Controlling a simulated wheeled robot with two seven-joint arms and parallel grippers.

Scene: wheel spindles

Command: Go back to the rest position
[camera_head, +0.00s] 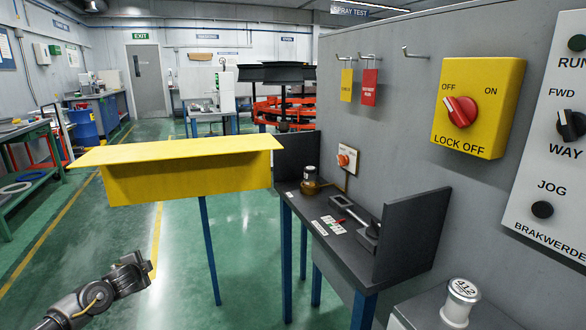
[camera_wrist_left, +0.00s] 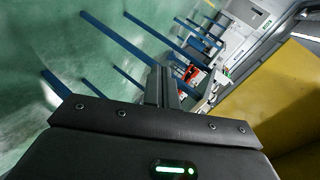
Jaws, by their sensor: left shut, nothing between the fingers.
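My left gripper (camera_head: 132,262) shows in the lower left of the head view, in the air over the green floor, in front of and below the yellow panel (camera_head: 190,180). In the left wrist view its fingers (camera_wrist_left: 161,86) are together with nothing between them. The yellow panel also fills the right side of the left wrist view (camera_wrist_left: 285,95). My right gripper is in neither view.
A dark bench (camera_head: 335,228) on blue legs stands at centre right, with a small brass-coloured part (camera_head: 310,186) and tools on it. A grey wall bears a yellow lock-off box (camera_head: 478,108) and tags on hooks. Open floor lies at lower left.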

